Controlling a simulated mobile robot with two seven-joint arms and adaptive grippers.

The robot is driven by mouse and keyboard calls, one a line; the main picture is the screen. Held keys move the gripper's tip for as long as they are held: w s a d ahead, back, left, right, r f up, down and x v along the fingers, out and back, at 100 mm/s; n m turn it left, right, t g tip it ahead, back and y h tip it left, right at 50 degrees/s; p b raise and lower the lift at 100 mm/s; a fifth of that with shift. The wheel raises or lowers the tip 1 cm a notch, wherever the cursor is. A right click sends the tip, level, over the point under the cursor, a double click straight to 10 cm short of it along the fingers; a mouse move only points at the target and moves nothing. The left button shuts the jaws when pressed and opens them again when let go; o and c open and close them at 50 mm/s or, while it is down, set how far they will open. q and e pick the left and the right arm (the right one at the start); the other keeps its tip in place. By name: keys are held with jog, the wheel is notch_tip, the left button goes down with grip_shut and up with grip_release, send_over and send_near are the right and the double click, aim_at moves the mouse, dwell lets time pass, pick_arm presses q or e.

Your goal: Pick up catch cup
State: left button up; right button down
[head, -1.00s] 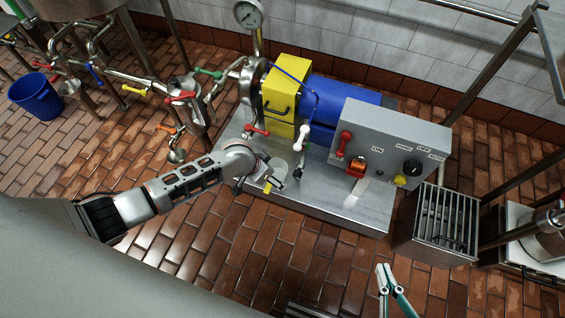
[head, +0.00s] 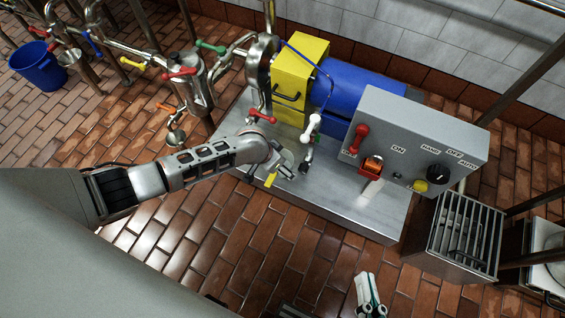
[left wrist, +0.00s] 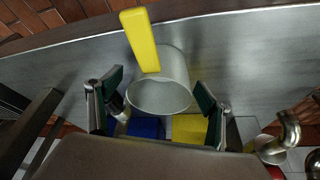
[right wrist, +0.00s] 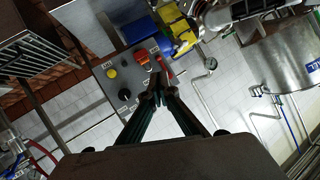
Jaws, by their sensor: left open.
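The catch cup (left wrist: 160,97) is a grey metal cup with a yellow handle (left wrist: 141,40). In the left wrist view it lies between the two fingers of my left gripper (left wrist: 158,92), with its round opening toward the camera. The fingers are open, one on each side, with gaps to the cup. In the head view the yellow handle (head: 271,180) shows beside my left gripper (head: 284,163) at the front edge of the steel plinth, and the cup is mostly hidden. My right gripper (head: 369,295) is empty at the bottom of the head view; its fingertips meet in the right wrist view (right wrist: 160,88).
A grey control box (head: 415,135) with red levers and a black knob stands on the plinth (head: 345,215), by a blue motor (head: 350,85) and yellow block (head: 298,65). A slatted metal box (head: 463,235) is at right. A blue bucket (head: 34,62) stands at far left.

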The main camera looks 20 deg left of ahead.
pick_arm(q)
jog(key=shift+w+r, duration=0.15)
jog(key=c, duration=1.2)
